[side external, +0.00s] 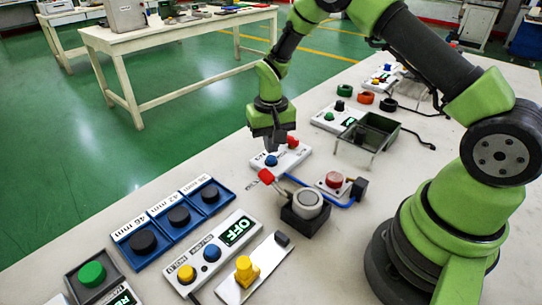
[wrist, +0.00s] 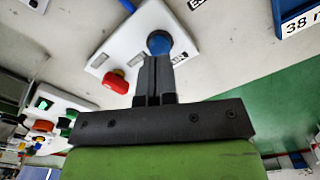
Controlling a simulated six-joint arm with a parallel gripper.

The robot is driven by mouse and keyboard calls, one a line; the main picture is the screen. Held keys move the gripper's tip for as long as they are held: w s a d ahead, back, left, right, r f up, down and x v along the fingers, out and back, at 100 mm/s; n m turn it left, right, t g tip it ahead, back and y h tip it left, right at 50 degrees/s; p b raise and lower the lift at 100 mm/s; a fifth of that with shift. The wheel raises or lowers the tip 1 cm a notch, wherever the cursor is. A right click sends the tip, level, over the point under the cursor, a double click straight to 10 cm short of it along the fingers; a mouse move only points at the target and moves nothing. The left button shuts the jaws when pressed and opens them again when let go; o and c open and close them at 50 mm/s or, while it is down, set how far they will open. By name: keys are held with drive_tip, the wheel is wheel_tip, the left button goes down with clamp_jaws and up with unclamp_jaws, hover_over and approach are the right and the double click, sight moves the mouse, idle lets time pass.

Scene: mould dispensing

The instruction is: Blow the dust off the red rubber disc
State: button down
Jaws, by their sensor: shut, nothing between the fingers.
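A red round piece (side external: 333,180), which looks like the rubber disc, sits on a small white base right of centre. Any dust on it is too small to tell. My gripper (side external: 272,146) is shut and empty, pointing down over a white control box (side external: 297,157). The box has a blue button (side external: 271,160) and a red knob (side external: 292,142). In the wrist view, the shut fingertips (wrist: 154,58) appear just at the edge of the blue button (wrist: 159,42), with the red knob (wrist: 115,80) to the left. I cannot tell whether they touch the button.
A blue hose (side external: 322,198) runs near a red-tipped part (side external: 266,176) and a grey round piece in a black holder (side external: 307,205). A dark tray on legs (side external: 368,133) stands behind. Blue trays (side external: 172,219) and an OFF display box (side external: 215,252) are front left.

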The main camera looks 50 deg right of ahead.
drive_tip(key=shift+f, duration=1.2)
idle(1.8)
wheel_tip(320, 180, up, 12)
drive_tip(key=shift+f, duration=0.15)
idle(1.0)
wheel_tip(320, 180, up, 8)
drive_tip(key=r+t, duration=0.1)
drive_tip(key=t, duration=0.1)
hover_over(271, 157)
drive_tip(key=s+a, duration=0.2)
drive_tip(key=s, duration=0.2)
drive_tip(key=s+a+r+n+t+y, duration=0.1)
drive_tip(key=s+a+r+t, duration=0.2)
drive_tip(key=s+r, duration=0.5)
drive_tip(key=s+a+n+t+y, duration=0.1)
drive_tip(key=s+a+t, duration=0.1)
drive_tip(key=s, duration=0.8)
drive_tip(key=shift+f, duration=0.3)
